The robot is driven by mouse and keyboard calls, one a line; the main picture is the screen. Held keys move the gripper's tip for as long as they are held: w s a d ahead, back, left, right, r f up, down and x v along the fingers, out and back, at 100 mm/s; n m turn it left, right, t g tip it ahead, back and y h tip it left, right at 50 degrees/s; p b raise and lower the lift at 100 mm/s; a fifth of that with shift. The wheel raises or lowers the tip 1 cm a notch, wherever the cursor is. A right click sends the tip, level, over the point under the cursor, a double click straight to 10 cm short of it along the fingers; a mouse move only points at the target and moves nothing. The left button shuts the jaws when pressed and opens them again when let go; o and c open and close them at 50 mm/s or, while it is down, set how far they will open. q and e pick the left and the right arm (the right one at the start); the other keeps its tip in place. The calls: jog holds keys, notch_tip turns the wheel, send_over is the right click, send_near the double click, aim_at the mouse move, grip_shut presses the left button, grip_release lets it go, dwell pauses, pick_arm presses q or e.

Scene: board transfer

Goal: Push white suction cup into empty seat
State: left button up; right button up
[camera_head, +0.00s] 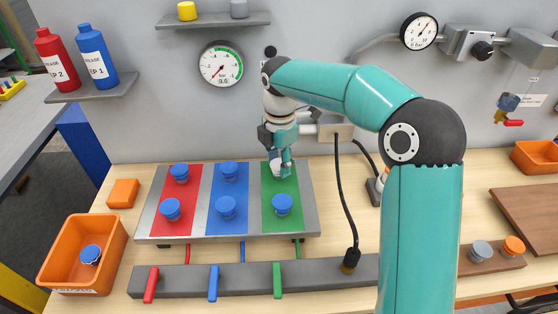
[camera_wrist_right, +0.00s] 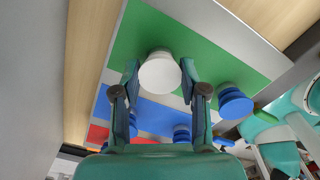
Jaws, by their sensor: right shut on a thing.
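My right gripper (camera_head: 280,166) reaches down over the back end of the green strip (camera_head: 266,220) and is shut on the white suction cup (camera_wrist_right: 160,73). In the wrist view the cup sits between the two fingertips over the green strip; whether it is fully down in its seat cannot be told. In the head view the fingers hide part of the cup. A blue suction cup (camera_head: 282,204) sits at the front of the same strip. The grey board (camera_head: 312,205) also bears a red strip and a blue strip, each with two blue cups. My left gripper is not in view.
An orange bin (camera_head: 55,250) with a blue cup (camera_head: 90,254) in it stands at the left, near an orange block (camera_head: 123,193). A grey bar (camera_head: 320,276) with red, blue and green levers runs in front of the board. A black hose (camera_head: 341,195) hangs right of it.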

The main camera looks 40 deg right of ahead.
aim_at(279, 164)
jog(key=o, duration=1.2)
jog(key=shift+f, duration=0.15)
notch_tip(279, 164, up, 12)
jog(key=shift+f, duration=0.1)
